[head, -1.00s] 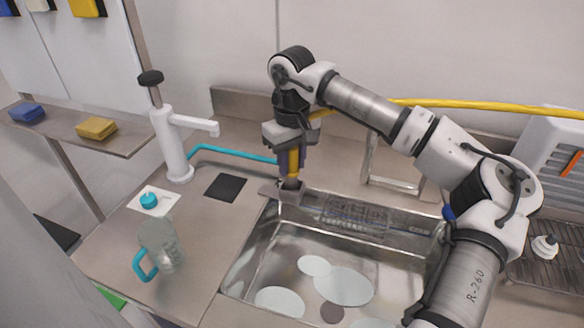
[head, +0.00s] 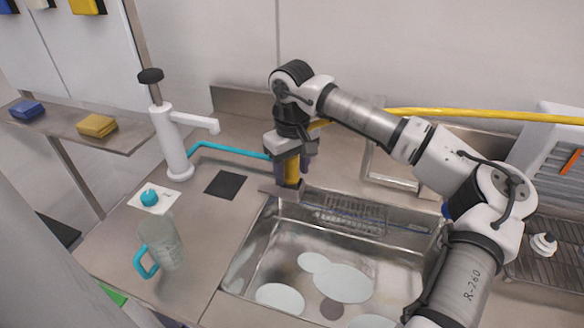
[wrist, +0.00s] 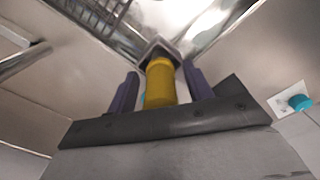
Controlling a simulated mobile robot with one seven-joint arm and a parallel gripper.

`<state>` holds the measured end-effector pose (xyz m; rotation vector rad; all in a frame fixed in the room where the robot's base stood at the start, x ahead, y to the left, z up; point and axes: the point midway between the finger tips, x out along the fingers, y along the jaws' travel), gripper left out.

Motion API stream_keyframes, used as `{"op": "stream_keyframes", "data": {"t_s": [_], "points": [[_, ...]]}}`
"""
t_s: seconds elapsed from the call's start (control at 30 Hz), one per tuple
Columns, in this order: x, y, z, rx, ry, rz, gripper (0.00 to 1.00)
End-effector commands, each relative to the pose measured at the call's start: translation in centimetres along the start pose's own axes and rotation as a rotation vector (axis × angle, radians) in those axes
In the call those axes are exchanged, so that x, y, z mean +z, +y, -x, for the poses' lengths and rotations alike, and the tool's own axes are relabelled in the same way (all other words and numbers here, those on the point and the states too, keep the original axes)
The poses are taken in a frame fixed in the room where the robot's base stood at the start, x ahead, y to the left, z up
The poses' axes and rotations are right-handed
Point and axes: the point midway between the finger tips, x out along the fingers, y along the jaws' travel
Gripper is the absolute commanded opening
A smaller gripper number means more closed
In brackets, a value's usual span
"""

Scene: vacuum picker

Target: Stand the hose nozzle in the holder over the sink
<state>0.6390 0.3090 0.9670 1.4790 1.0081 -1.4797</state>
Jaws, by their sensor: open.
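The yellow hose nozzle (head: 291,171) stands upright, its lower end in the small metal holder (head: 289,195) at the sink's back left corner. My gripper (head: 292,166) is around the nozzle from above. In the wrist view my gripper (wrist: 160,74) has its two purple fingers spread, one on each side of the nozzle (wrist: 160,86), with a gap showing at both. The holder (wrist: 157,47) shows just beyond the nozzle. How deep the nozzle sits is hidden. A teal hose (head: 232,151) runs from the white pump towards my gripper; its end is hidden.
The sink (head: 255,262) holds several pale plates and a wire rack (head: 352,214). A white pump tap (head: 172,140) and a clear jug (head: 163,246) with a teal handle stand left. A yellow line (head: 480,114) runs right from the arm. Counter between jug and sink is clear.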

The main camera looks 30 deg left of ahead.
Motion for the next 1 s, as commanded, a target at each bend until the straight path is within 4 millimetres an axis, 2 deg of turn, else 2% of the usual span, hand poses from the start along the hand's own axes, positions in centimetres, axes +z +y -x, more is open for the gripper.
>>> {"op": "stream_keyframes", "data": {"t_s": [0.17, 0.5, 0.63, 0.8, 1.0], "points": [[-0.1, 0.1, 1.3, 0.003, 0.001, -0.001, 0.51], [-0.1, 0.1, 8.5, 0.003, 0.002, -0.001, 0.51], [-0.1, 0.0, 10.7, 0.002, 0.001, -0.001, 0.51], [0.0, 0.0, 12.1, 0.000, 0.000, 0.000, 0.51], [0.0, 0.0, 12.3, 0.000, 0.000, 0.000, 0.51]]}}
